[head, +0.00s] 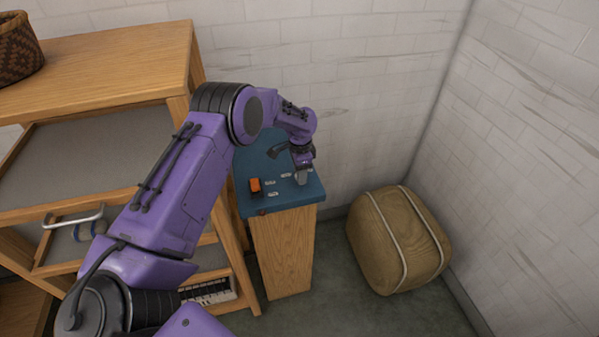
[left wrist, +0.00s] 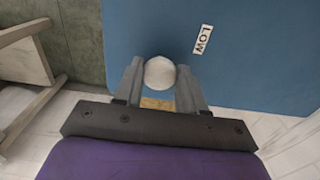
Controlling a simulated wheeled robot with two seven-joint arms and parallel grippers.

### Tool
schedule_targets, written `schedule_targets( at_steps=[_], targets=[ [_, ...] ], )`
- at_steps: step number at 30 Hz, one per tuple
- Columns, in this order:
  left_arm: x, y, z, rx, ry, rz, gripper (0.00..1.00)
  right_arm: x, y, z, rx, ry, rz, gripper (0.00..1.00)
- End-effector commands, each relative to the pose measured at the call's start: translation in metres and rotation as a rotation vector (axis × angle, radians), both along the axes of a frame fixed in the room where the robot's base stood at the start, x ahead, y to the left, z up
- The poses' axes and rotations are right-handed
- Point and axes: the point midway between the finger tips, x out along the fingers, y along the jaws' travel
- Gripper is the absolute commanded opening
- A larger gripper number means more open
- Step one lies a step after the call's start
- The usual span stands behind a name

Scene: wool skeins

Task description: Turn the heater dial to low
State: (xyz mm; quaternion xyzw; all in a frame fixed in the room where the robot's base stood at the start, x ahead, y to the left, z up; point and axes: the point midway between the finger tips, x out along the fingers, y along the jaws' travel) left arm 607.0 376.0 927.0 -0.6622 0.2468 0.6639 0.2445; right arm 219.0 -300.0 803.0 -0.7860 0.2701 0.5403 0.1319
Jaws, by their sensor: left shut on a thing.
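The heater's blue top panel (head: 282,195) sits on a wooden stand against the wall. My left gripper (head: 302,178) reaches down to the right part of this panel. In the left wrist view, the round pale grey dial (left wrist: 160,73) is between the two fingers of my left gripper (left wrist: 159,83), which is shut on it. A white LOW label (left wrist: 203,39) is on the blue panel to the right of the dial. No pointer mark on the dial can be made out, so I cannot tell its setting. In the head view the gripper hides the dial. My right gripper is not in view.
An orange block-like switch (head: 255,185) and several small white labels are on the panel. A wooden shelf unit (head: 120,60) with a woven basket (head: 18,48) stands at left. A tan bale with pale straps (head: 385,245) lies on the floor at right.

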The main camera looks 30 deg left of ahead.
Motion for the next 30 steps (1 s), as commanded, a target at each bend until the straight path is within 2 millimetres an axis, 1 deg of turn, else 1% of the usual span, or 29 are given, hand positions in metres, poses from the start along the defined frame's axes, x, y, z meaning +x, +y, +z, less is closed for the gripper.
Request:
schedule_targets(
  at_steps=[1, 15, 16, 18, 26, 28, 30],
  targets=[
    [0.006, -0.001, 0.007, -0.001, -0.019, 0.008, 0.09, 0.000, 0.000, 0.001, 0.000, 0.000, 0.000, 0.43],
    [0.006, 0.000, 0.006, -0.001, -0.019, 0.021, 0.09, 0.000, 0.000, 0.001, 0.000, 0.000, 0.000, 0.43],
    [0.006, 0.000, 0.006, -0.001, -0.019, 0.021, 0.46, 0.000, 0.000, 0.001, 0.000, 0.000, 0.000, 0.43],
    [0.006, 0.000, 0.006, -0.001, -0.018, 0.020, 0.65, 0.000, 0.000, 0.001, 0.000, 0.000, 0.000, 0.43],
    [0.002, 0.001, 0.003, 0.000, -0.009, 0.021, 0.65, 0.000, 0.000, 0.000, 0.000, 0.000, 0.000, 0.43],
    [0.003, 0.001, 0.006, 0.000, -0.011, 0.020, 0.65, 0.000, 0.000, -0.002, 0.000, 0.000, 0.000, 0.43],
    [0.003, 0.001, 0.015, 0.000, -0.011, 0.019, 0.65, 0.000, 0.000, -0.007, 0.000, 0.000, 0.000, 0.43]
  ],
)
